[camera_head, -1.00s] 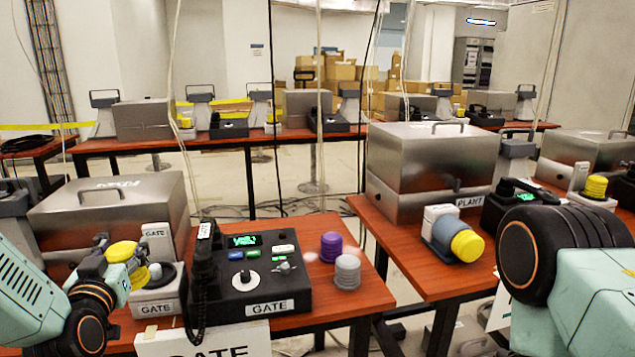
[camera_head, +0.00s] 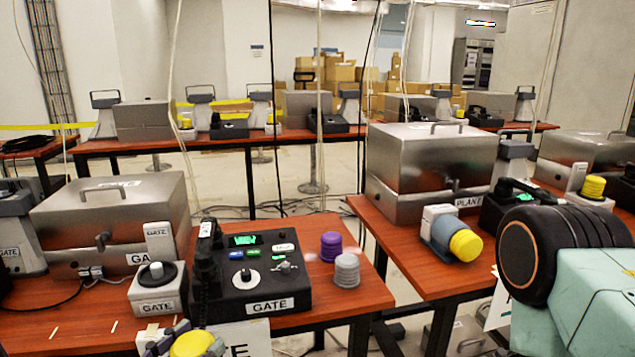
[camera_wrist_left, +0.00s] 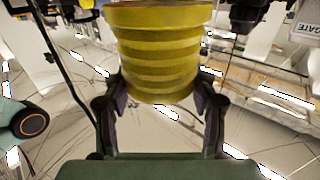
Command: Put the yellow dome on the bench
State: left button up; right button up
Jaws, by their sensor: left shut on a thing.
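The yellow dome (camera_head: 192,345) is at the bottom edge of the head view, in my left gripper (camera_head: 178,342), in front of the bench's near edge. In the left wrist view the dome (camera_wrist_left: 158,55) is a ribbed yellow piece, clamped between both fingers of my left gripper (camera_wrist_left: 158,105). The floor shows beneath it. The bench (camera_head: 70,318) has a red-brown wooden top. A white GATE base (camera_head: 158,289) with a bare round top stands on it. My right gripper is out of view; only part of my right arm shows.
A black GATE phone (camera_head: 245,285) stands beside the base. A purple dome (camera_head: 330,246) and a grey dome (camera_head: 346,270) stand to its right. A metal case (camera_head: 110,225) is behind. Bare wood lies left of the base.

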pick_arm(q)
jog(key=f, duration=0.1)
jog(key=s+f, duration=0.2)
jog(key=shift+s+d+f, duration=0.15)
jog(key=shift+d, duration=0.1)
jog(key=shift+s+a+f, duration=0.1)
jog(key=shift+s+f, duration=0.1)
jog(key=shift+w, duration=0.1)
